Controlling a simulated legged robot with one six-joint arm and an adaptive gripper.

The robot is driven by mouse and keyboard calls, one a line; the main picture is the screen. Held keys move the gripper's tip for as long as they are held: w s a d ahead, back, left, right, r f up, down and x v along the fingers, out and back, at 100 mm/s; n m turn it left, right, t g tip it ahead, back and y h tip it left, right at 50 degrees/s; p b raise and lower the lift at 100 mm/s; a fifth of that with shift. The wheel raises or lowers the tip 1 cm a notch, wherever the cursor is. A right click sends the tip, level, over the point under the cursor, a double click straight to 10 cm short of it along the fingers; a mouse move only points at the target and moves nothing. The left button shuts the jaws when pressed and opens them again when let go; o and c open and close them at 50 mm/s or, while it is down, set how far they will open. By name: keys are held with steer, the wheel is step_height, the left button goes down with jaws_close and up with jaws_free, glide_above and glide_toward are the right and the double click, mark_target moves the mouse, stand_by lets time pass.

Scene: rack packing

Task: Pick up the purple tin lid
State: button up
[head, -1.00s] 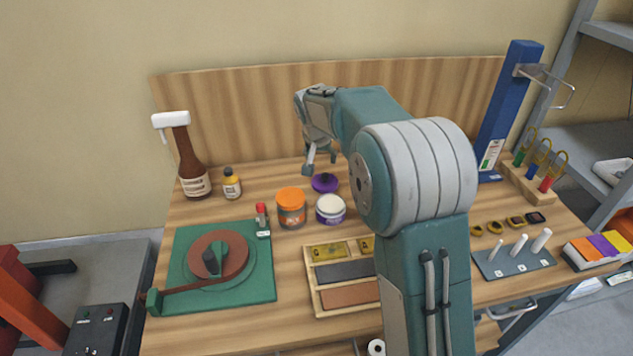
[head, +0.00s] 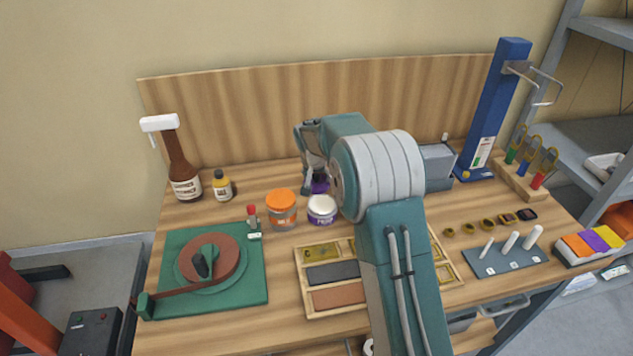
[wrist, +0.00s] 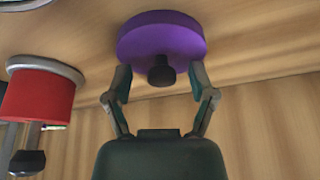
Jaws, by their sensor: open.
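The purple tin lid (wrist: 160,38) lies flat on the wooden bench with its dark knob pointing up toward my gripper. In the head view the lid (head: 320,186) is partly hidden by my arm, behind the white-topped jar. My gripper (wrist: 161,82) is open, with one finger on each side of the knob. The fingertips look close to the lid. I cannot tell whether they touch it. In the head view my gripper (head: 316,178) is mostly hidden by my own arm.
An orange-lidded jar (head: 282,212) and a white-topped jar (head: 322,212) stand in front of the lid. A red cylinder (wrist: 38,96) shows at the wrist view's left.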

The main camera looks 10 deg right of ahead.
steer(key=shift+a, duration=0.1)
steer(key=c, duration=0.9)
steer(key=shift+a, duration=0.15)
jaws_close()
